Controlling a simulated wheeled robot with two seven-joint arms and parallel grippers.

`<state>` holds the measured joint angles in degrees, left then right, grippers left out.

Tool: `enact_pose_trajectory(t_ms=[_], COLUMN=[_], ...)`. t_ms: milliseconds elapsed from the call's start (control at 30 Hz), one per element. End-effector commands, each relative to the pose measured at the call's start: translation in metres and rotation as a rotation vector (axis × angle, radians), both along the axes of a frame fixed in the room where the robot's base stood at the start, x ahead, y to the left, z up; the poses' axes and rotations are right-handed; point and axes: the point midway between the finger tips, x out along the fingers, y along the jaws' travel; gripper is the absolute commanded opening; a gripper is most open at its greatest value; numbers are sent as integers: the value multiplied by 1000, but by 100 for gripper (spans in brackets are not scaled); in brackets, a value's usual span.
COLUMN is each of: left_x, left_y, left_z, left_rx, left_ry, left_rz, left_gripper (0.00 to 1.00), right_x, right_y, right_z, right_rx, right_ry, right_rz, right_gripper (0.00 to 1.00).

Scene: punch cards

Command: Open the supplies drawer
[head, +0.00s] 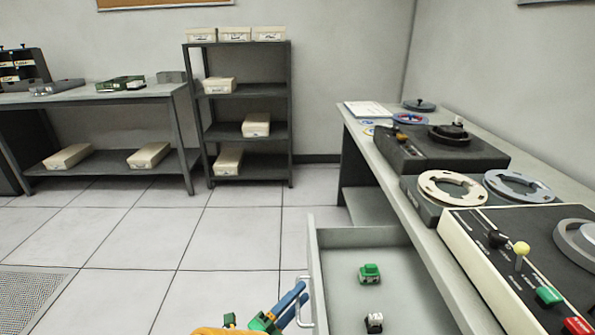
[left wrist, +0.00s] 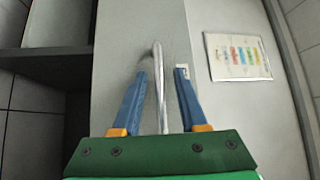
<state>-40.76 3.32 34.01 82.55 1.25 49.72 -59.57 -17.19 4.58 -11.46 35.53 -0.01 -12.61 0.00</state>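The supplies drawer (head: 330,262) stands pulled out from under the right-hand bench, with its grey inside showing. Its metal handle (head: 304,302) is on the left-facing front and also shows in the left wrist view (left wrist: 161,85). My left gripper (head: 292,300) is at the handle, its blue fingers pointing at the drawer front. In the left wrist view the fingers (left wrist: 157,90) are apart, one on each side of the handle bar, with gaps beside the bar. My right gripper is in neither view.
A green object (head: 369,273) and a small white-and-black object (head: 374,322) lie in the drawer. The bench (head: 402,206) above carries reels and a control box (head: 510,262). Tiled floor left of the drawer is clear; a shelf rack (head: 290,100) stands behind.

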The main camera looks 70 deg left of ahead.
Motion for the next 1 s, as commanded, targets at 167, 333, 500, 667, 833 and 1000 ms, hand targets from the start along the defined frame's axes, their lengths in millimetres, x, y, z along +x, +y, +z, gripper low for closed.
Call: enact_pose_trajectory(t_ms=[167, 333, 500, 667, 833, 1000], left_x=[-24, -55, -65, -65, -65, -50], left_y=[-10, -23, -27, -27, -27, -40], left_z=[-6, -11, -10, -9, -10, -69], left_rx=[-2, -2, 0, 0, 0, -256], left_ry=[5, 3, 0, -1, 0, 84], left_rz=[2, 3, 1, 0, 0, 10], left_gripper=[42, 42, 42, 42, 42, 42], right_x=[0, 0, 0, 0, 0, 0], right_y=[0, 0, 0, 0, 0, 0], right_z=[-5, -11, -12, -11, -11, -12], right_rx=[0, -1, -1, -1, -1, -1], right_ry=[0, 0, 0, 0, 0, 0], right_rz=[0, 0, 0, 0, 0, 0], right_gripper=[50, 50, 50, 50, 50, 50])
